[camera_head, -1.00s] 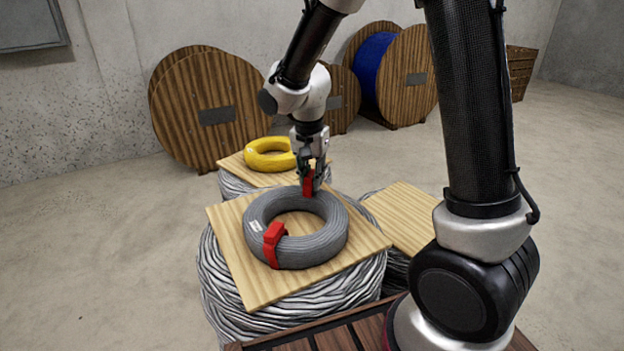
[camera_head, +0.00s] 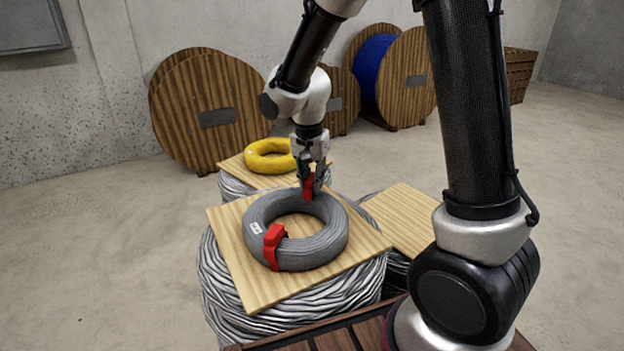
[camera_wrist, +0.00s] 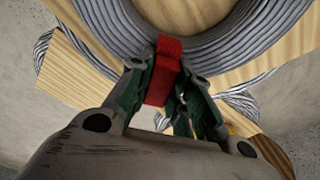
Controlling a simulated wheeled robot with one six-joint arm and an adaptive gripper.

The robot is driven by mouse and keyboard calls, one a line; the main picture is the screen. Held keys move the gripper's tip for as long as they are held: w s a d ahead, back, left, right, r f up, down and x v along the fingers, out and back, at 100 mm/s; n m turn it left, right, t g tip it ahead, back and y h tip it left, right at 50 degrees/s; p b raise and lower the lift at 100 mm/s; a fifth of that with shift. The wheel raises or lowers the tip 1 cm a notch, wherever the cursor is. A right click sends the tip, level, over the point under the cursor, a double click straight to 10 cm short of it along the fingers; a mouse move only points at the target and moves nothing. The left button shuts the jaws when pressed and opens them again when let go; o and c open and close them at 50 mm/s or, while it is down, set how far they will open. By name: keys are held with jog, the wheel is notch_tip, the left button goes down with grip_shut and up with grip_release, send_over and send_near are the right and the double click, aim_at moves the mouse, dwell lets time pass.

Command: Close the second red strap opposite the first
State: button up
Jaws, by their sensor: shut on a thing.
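A grey cable coil (camera_head: 330,238) lies flat on a square wooden board (camera_head: 240,275). The first red strap (camera_head: 273,245) is wrapped around the coil's near side. The second red strap (camera_head: 308,188) is at the far side of the coil, opposite the first. My gripper (camera_head: 312,183) reaches down from above and is shut on this second strap. In the wrist view the strap (camera_wrist: 164,72) sits between the fingers, its upper end against the grey coil (camera_wrist: 200,58). Whether the strap's loop is closed beneath the coil is hidden.
The board rests on a large bundle of grey-white cable (camera_head: 225,300). A yellow coil (camera_head: 268,165) lies on another board just behind my gripper. A bare board (camera_head: 410,215) is at the right. Large wooden reels (camera_head: 205,115) stand by the wall.

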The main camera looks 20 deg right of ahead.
jog(key=shift+f, duration=0.2)
dwell(0.4)
jog(key=o, duration=1)
jog(key=shift+c, duration=0.2)
jog(key=shift+r, duration=3.5)
